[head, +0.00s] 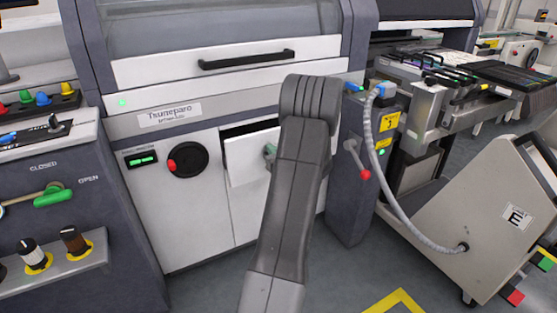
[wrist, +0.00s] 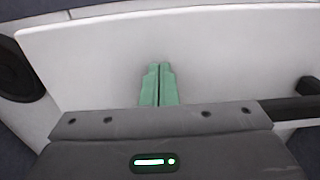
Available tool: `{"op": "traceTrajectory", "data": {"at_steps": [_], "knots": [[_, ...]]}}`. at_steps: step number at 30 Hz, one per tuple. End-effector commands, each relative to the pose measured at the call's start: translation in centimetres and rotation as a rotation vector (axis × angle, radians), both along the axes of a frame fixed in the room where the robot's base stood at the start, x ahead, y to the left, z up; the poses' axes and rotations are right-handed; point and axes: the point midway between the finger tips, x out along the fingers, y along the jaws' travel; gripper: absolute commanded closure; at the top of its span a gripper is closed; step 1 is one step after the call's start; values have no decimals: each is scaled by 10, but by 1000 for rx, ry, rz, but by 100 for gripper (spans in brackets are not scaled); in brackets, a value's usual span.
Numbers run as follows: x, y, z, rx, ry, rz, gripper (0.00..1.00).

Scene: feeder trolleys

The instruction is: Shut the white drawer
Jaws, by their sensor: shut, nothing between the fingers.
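The white drawer (head: 243,159) stands out a little from the machine's front in the head view, with a dark gap along its top edge. My arm covers its right part there. In the wrist view the white drawer front (wrist: 95,65) fills most of the picture. My gripper (wrist: 160,72) has its two green fingers shut together, with nothing between them. The fingertips are at the drawer front; I cannot tell whether they touch it. In the head view my gripper (head: 269,152) shows as a small green bit beside my arm. A dark handle (wrist: 308,86) shows at the right in the wrist view.
A black round knob with a red mark (head: 180,161) is left of the drawer. A black handle (head: 247,61) is on the panel above. A red-knobbed lever (head: 364,174) and a grey hose (head: 385,180) are at the right, by a trolley marked E (head: 475,195).

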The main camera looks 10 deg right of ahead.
Motion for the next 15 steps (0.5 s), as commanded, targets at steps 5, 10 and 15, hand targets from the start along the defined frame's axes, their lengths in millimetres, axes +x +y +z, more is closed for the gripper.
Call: {"op": "traceTrajectory", "data": {"at_steps": [5,10,15], "knots": [[37,15,-1,-2,-2,2,100],[63,24,-1,-1,-1,2,100],[79,29,-1,0,0,1,100]]}}
